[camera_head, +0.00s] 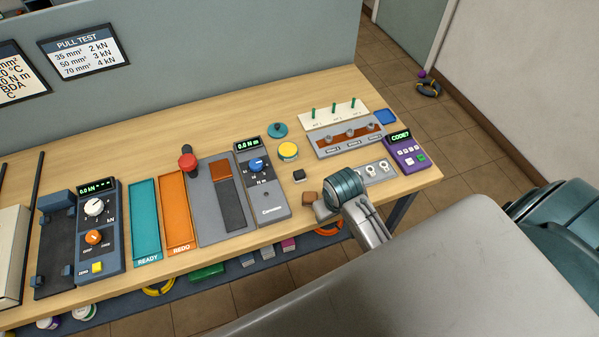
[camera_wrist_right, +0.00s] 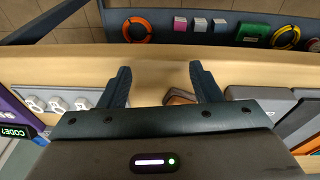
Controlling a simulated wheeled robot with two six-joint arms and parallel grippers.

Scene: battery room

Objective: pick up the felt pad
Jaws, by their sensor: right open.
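A small brown block (camera_head: 310,197), which may be the felt pad, lies near the front edge of the wooden bench, just left of my right wrist. In the right wrist view a brown piece (camera_wrist_right: 178,98) shows beside the inner side of the right-hand finger, partly hidden by the gripper body. My right gripper (camera_wrist_right: 161,82) is open, with bare bench between its fingertips. In the head view my right gripper (camera_head: 322,209) is mostly hidden by its own wrist. My left gripper is not in view.
A small black block (camera_head: 298,175) lies behind the brown one. A torque tester (camera_head: 270,207) stands to the left, a switch panel (camera_head: 378,170) and purple code box (camera_head: 406,150) to the right. A yellow-topped button (camera_head: 288,150) is farther back. The bench's front edge is close.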

